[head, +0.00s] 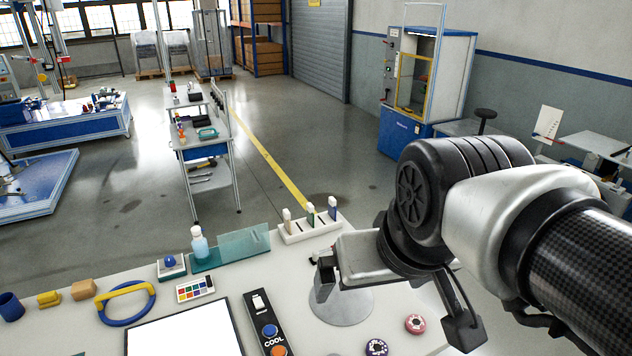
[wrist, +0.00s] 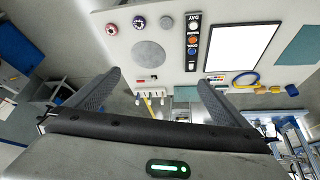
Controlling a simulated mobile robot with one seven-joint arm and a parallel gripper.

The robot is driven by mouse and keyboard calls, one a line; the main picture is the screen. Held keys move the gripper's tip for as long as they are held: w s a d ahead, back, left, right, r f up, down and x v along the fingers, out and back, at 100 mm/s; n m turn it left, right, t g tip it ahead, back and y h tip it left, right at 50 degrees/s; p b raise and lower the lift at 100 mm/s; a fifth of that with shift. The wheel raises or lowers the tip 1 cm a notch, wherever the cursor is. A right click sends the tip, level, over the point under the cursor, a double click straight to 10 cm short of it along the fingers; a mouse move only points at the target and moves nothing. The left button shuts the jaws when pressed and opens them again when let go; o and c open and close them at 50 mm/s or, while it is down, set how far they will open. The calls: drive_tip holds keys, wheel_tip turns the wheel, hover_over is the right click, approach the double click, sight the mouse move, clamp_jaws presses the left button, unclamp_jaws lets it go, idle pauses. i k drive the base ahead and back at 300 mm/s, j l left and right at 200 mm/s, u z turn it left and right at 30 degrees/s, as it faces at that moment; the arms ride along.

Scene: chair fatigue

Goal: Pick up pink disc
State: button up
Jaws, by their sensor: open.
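The pink disc (head: 415,324) lies flat on the light table near its front right, with white marks on its top. In the wrist view the pink disc (wrist: 111,28) is at the upper left, beyond the left finger. A dark disc (head: 376,347) lies beside it, to the left and nearer in the head view; it also shows in the wrist view (wrist: 139,22). My gripper (head: 322,278) is above the table, left of and farther back than the pink disc. In the wrist view my gripper (wrist: 158,77) is open, with nothing between its fingers.
A grey round plate (head: 343,306) lies under my gripper. A holder (head: 310,229) with upright pieces stands behind it. A button panel (head: 265,325) and a bright screen (head: 185,332) are to the left. A third disc (wrist: 166,22) shows in the wrist view.

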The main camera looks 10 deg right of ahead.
sight(416, 324)
drive_tip(key=l+u, duration=0.15)
drive_tip(key=l, duration=0.4)
drive_tip(key=k+l+u, duration=0.1)
drive_tip(key=l, duration=0.4)
drive_tip(key=i+l+u, duration=0.1)
drive_tip(key=l, duration=0.35)
drive_tip(key=i+l+u, duration=0.15)
drive_tip(key=l, duration=0.25)
drive_tip(key=l+u, duration=0.1)
drive_tip(key=l, duration=0.35)
